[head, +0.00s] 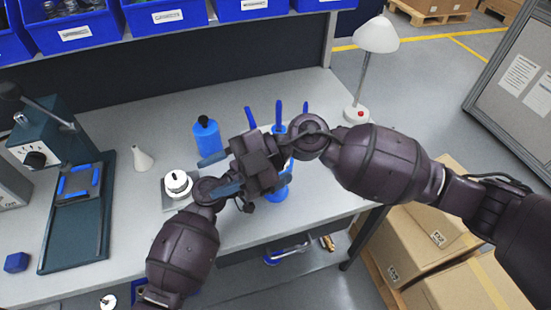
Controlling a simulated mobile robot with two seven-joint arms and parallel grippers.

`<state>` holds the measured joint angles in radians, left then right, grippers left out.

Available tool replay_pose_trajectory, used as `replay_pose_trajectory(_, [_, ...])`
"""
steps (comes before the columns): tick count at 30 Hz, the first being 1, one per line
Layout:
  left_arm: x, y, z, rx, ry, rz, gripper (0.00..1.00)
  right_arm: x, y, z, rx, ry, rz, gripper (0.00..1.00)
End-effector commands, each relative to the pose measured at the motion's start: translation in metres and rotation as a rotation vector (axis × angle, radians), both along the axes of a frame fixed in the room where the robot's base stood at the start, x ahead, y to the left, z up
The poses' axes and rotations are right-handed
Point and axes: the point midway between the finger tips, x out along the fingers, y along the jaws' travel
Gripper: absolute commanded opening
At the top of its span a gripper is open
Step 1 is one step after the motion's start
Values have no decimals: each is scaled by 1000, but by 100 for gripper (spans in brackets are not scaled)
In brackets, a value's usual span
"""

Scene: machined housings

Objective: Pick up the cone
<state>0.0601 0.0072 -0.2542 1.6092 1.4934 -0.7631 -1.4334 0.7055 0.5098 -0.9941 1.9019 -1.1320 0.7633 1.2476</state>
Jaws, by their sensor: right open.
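A small white cone (142,158) stands upright on the grey workbench (110,110), left of the middle. Nothing touches it. My right gripper (208,177) reaches in from the right with its two blue-grey fingers pointing left. The fingers are apart and nothing shows between them. The cone is to the left of the fingertips, with a clear gap. My left arm comes up from the bottom, and its wrist overlaps the right gripper in the picture. The left gripper's fingers cannot be made out there.
A white round part (178,184) on a square plate and a blue bottle (206,138) stand between cone and right gripper. A dark green machine (75,205) stands left of the cone. A white lamp (376,38) stands at the right back. Blue bins (75,35) hang behind.

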Motion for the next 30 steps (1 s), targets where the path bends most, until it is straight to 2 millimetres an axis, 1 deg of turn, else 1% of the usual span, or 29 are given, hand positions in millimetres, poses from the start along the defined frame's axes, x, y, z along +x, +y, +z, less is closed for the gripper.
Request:
replay_pose_trajectory(3, [0,0,0,-1,1,0,61,0,-3,7,137,88,-110,44])
replay_pose_trajectory(8, [0,0,0,-1,1,0,61,9,-13,15,295,199,-286,44])
replay_pose_trajectory(14, [0,0,0,-1,1,0,61,26,-39,11,432,335,-540,44])
replay_pose_trajectory(19, [0,0,0,-1,1,0,61,40,-69,-4,495,453,-774,44])
replay_pose_trajectory(22, [0,0,0,-1,1,0,61,45,-89,-19,506,521,-916,44])
replay_pose_trajectory(27, [0,0,0,-1,1,0,61,48,-124,-49,487,633,-1137,44])
replay_pose_trajectory(30, [0,0,0,-1,1,0,61,46,-140,-66,462,685,-1235,44])
